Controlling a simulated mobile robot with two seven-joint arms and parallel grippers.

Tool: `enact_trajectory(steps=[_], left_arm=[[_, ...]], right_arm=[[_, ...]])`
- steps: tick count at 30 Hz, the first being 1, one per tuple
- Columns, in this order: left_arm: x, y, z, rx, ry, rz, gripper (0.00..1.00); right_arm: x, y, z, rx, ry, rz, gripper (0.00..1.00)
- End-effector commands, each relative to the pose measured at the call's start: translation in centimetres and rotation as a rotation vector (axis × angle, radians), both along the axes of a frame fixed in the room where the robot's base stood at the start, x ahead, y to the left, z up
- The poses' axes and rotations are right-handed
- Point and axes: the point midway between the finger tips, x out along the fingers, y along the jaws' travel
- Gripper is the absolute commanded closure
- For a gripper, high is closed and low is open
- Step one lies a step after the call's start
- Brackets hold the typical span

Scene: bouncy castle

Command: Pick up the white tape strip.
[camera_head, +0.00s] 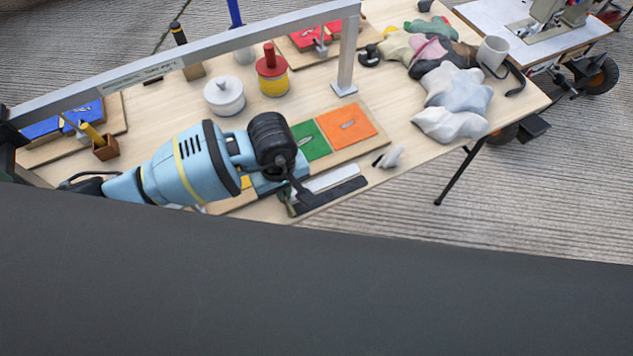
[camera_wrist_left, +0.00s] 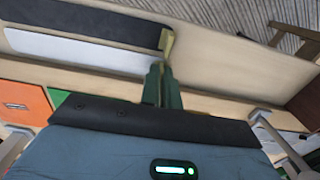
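The white tape strip (camera_head: 332,178) lies along the near edge of the table, just behind a black strip (camera_head: 335,192). In the left wrist view the white strip (camera_wrist_left: 80,48) runs in from the left, beside the black strip (camera_wrist_left: 90,24). My left gripper (camera_head: 290,198) is low over the left ends of both strips. Its green fingers (camera_wrist_left: 162,84) appear close together at the end of the white strip. I cannot tell whether they touch or grip it. My right gripper is not in view.
Green (camera_head: 310,141) and orange (camera_head: 347,125) panels lie behind the strips. A small grey-white object (camera_head: 390,157) is to their right. A metal frame bar (camera_head: 220,45) crosses above the table. A white pot (camera_head: 224,95) and a red-yellow container (camera_head: 272,75) stand further back.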

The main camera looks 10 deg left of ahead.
Motion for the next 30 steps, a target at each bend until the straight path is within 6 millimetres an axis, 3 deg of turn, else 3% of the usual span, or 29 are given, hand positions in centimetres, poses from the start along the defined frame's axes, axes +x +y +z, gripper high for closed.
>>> enact_trajectory(steps=[11, 18, 30], left_arm=[[0.1, 0.0, 0.6, 0.000, -0.001, -0.001, 1.00], [0.1, 0.0, 3.5, -0.001, -0.004, -0.002, 1.00], [-7.7, -4.2, 4.2, -0.002, 0.003, -0.007, 1.00]], right_arm=[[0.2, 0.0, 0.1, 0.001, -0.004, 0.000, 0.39], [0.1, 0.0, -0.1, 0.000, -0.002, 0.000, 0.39], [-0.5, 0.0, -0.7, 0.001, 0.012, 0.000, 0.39]])
